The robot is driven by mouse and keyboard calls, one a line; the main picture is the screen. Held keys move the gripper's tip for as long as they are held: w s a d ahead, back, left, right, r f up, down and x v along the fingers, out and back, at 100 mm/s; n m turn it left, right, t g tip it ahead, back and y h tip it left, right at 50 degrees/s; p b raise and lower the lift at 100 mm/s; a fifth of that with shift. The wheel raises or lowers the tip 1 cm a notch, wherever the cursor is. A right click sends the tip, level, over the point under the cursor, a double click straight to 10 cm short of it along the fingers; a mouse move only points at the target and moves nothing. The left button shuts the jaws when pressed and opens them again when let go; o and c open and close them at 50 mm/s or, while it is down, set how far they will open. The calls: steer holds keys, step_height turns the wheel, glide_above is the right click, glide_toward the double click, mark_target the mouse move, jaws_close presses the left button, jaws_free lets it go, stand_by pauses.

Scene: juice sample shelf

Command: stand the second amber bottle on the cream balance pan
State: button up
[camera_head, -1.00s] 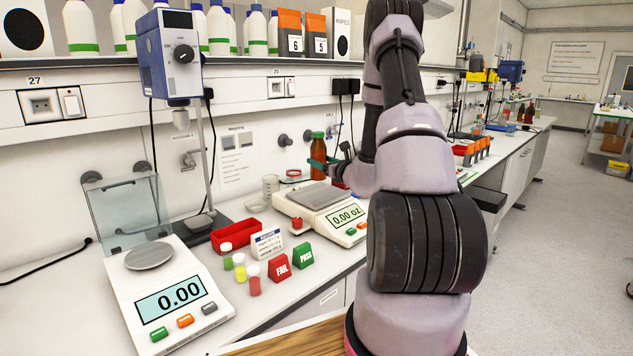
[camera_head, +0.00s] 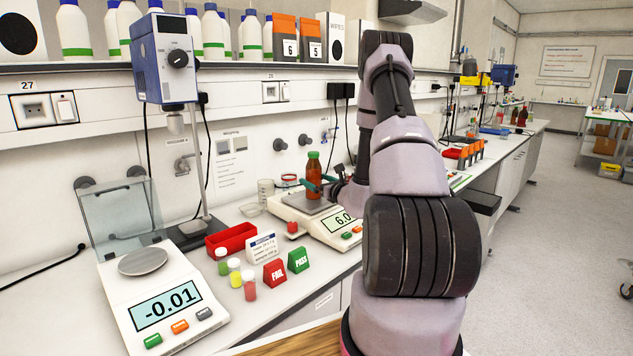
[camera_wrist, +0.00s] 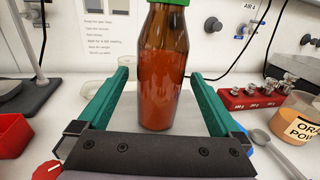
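An amber bottle (camera_head: 314,177) with a green cap stands upright on the square metal pan (camera_head: 296,203) of the cream balance (camera_head: 326,228), whose partly hidden display begins "6.0". My gripper (camera_head: 320,187) is around the lower part of the bottle. In the wrist view the same bottle (camera_wrist: 162,75) is between the two green fingers of my gripper (camera_wrist: 162,90), with a visible gap on each side, so the gripper is open.
A second balance (camera_head: 150,290) with a round pan stands at the front left, reading -0.01. A red tray (camera_head: 231,240), small capped vials (camera_head: 234,270), and the FAIL (camera_head: 274,272) and PASS (camera_head: 299,260) blocks are near.

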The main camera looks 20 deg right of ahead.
steer(key=shift+s+r, duration=0.15)
steer(key=s+d, duration=0.2)
steer(key=s, duration=0.9)
steer(key=s+a+r+n+g+y, duration=0.1)
steer(key=a+r+n+g+y, duration=0.2)
steer(key=a+r+n+y, duration=0.65)
steer(key=s+a+r+n+g, duration=0.4)
steer(key=s+a+n+g, duration=0.25)
steer(key=a, duration=0.25)
steer(key=s+a+r+n+g, duration=0.5)
steer(key=s+a+g, duration=0.1)
steer(key=s+a, duration=0.2)
steer(key=s+d+r+n+t+h, duration=0.5)
steer(key=s+d+r+n+h, duration=0.1)
steer(key=s+r+n+h, duration=0.2)
steer(key=shift+s+d+r+n+h, duration=0.2)
steer(key=shift+s+n+h, duration=0.4)
steer(key=shift+h, duration=0.55)
